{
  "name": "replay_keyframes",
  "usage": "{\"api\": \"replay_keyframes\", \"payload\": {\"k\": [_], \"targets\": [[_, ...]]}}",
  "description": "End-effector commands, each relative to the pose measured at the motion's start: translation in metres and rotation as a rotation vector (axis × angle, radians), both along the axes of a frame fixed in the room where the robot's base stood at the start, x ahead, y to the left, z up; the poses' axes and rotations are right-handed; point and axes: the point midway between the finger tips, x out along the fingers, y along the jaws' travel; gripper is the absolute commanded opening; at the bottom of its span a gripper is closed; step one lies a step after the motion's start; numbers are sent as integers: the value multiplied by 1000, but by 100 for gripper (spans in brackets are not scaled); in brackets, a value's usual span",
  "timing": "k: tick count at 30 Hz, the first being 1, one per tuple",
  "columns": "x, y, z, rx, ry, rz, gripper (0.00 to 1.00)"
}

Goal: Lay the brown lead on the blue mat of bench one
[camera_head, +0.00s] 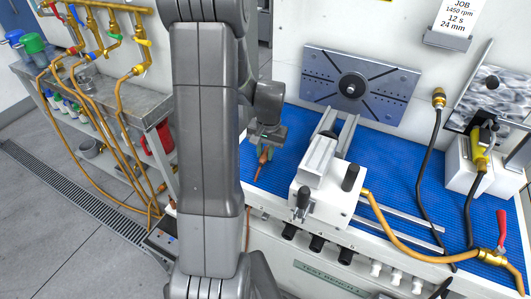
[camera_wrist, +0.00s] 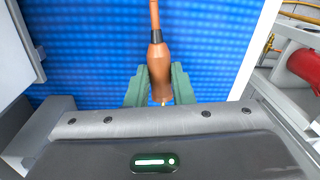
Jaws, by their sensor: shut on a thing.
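The brown lead (camera_wrist: 158,62) has a thick brown plug body with a black collar and a thin cord running off the top of the wrist view. My gripper (camera_wrist: 160,88) has green fingers shut on the plug body, one on each side. In the head view my gripper (camera_head: 263,140) is over the left part of the bench, partly hidden by my arm, and the brown lead (camera_head: 262,165) hangs or lies below it. The blue mat (camera_head: 410,188) covers the bench top and fills the background behind the lead. I cannot tell whether the lead touches the mat.
A white clamp fixture (camera_head: 326,190) on rails stands right of my gripper. A grey slotted plate (camera_head: 360,82) is on the back wall. A yellow-handled tool (camera_head: 480,150) and black cables are at the right. A side shelf (camera_head: 110,110) with amber hoses stands left.

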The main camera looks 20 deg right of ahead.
Motion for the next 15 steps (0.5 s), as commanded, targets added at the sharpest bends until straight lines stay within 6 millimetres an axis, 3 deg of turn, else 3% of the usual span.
{"api": "replay_keyframes", "payload": {"k": [3,15], "targets": [[0,0,-11,1,1,0,0],[0,0,-17,-1,-1,0,0]]}}
